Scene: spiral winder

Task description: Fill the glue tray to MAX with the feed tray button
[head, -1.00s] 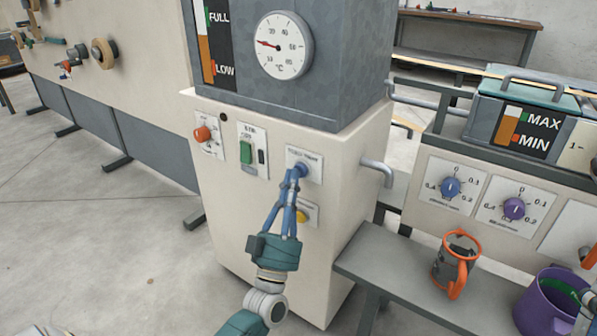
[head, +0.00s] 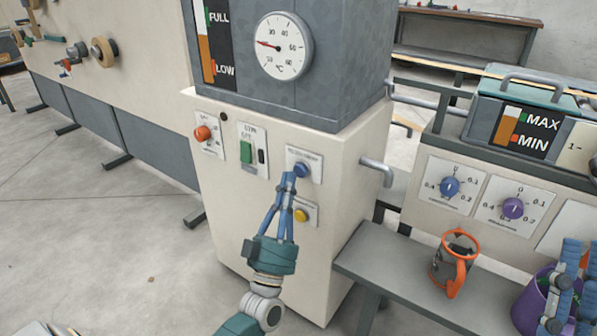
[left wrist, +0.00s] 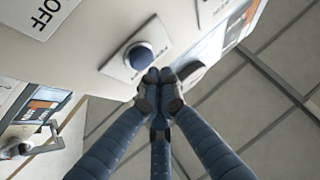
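The blue push button (head: 301,170) is on a white plate on the front of the cream cabinet; its label is too blurred to read in the head view. My left gripper (head: 288,176) is shut and empty, its fingertips just below and left of the button. In the left wrist view the fingertips (left wrist: 160,84) are together, and the button (left wrist: 145,57) stands apart from them. My right gripper (head: 573,268) is at the lower right edge, partly cut off.
A green switch (head: 246,151), a red-orange knob (head: 203,133) and a yellow button (head: 302,215) surround the blue button. A pipe (head: 377,171) juts from the cabinet.

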